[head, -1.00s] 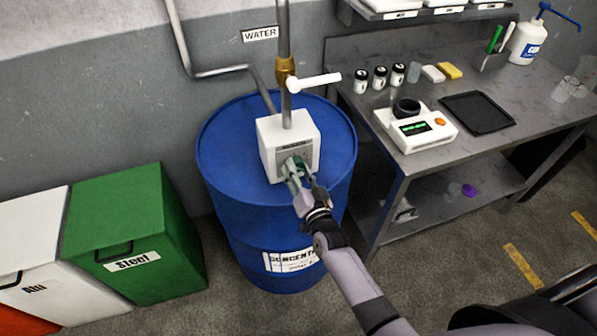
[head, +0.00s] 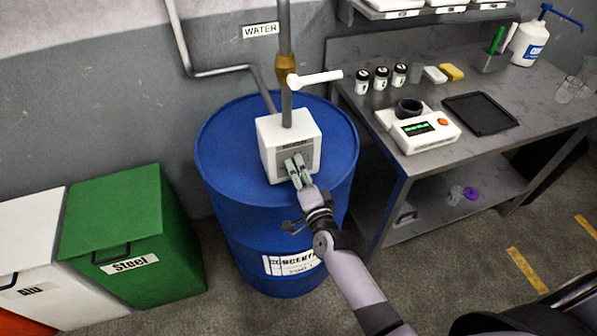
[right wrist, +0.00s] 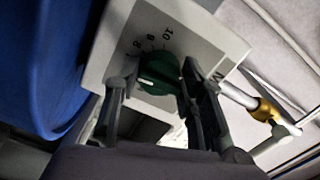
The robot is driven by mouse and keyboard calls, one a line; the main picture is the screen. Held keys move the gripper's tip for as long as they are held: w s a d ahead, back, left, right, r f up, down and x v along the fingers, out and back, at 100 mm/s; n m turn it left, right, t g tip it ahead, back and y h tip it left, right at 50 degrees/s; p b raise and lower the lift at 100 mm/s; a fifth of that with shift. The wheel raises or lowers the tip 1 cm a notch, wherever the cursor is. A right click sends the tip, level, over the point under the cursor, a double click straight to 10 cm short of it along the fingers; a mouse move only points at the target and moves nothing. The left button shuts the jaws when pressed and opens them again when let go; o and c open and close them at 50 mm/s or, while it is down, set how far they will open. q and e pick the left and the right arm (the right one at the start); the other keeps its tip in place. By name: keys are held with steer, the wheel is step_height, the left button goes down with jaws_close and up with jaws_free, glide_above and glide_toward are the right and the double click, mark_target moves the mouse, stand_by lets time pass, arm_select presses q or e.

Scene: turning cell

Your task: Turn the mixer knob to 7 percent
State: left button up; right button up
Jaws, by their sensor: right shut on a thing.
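The white mixer box (head: 272,132) sits on top of the blue drum (head: 225,160), at the foot of the water pipe. Its green knob (right wrist: 158,75) shows in the right wrist view, with a pale pointer mark and dial numbers around it, 10 among them. In the head view the knob is mostly hidden by the fingers. My right gripper (head: 298,170) is at the box's front face, shut on the knob, one finger on each side. The exact reading is too small to tell. My left gripper is in neither view.
A white lever (head: 316,80) sticks out from the pipe above the box. A grey workbench (head: 440,90) with a scale (head: 425,135), a black tray (head: 480,112) and jars stands at the right. Green (head: 125,225) and white (head: 25,235) bins stand at the left.

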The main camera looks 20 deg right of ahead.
stand_by(0.3)
steer(key=o, duration=1.1)
steer(key=shift+o, duration=0.2)
steer(key=s, duration=1.2)
steer(key=shift+d, duration=0.2)
